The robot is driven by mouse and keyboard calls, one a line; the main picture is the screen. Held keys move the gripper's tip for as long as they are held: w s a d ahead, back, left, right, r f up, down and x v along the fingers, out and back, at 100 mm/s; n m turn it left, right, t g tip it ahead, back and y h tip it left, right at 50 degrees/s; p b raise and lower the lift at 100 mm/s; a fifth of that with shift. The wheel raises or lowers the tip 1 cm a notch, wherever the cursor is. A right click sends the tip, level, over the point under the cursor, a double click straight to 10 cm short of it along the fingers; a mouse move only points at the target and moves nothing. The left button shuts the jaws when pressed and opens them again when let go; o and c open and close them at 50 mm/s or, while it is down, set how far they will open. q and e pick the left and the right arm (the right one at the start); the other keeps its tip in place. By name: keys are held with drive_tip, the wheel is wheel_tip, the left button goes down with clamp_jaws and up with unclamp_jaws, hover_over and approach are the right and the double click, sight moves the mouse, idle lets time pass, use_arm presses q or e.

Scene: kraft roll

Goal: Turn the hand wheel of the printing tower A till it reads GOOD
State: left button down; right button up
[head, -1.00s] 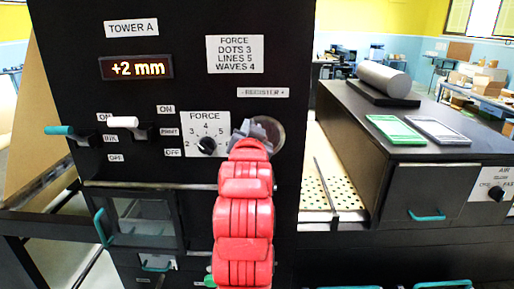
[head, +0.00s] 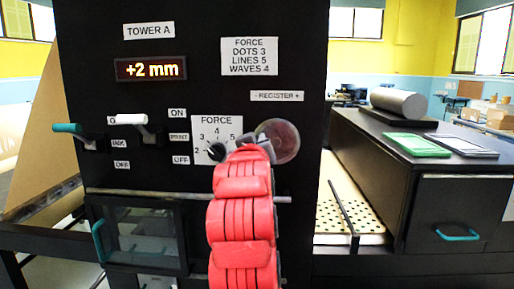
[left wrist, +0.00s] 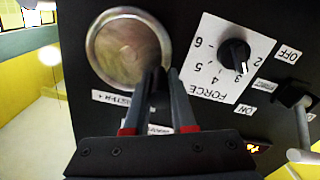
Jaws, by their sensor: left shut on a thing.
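The tower A (head: 300,60) is a black panel. Its display (head: 150,69) reads "+2 mm". The hand wheel (head: 284,142) is a round metal disc under the "- REGISTER +" label (head: 277,96). It is also large in the left wrist view (left wrist: 122,45). My left gripper (head: 263,143), on the red arm, is at the wheel's left edge. In the left wrist view its fingers (left wrist: 164,78) are close together at the wheel's rim, shut on it. The exact spot of contact is hidden between the fingertips. My right gripper is not in view.
The FORCE dial (head: 216,151) sits close left of the wheel, partly behind my gripper. Two levers, white-tipped (head: 132,120) and teal-tipped (head: 67,128), stick out farther left. A bench with a grey roller (head: 398,102) stands at the right.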

use_arm(q)
drive_tip(key=shift+f+n, duration=0.1)
drive_tip(key=shift+n, duration=0.2)
drive_tip(key=c, duration=0.8)
unclamp_jaws()
drive_tip(key=shift+o, duration=0.2)
drive_tip(key=s+b, duration=0.2)
drive_tip(key=s, duration=1.5)
drive_tip(key=shift+s, duration=0.2)
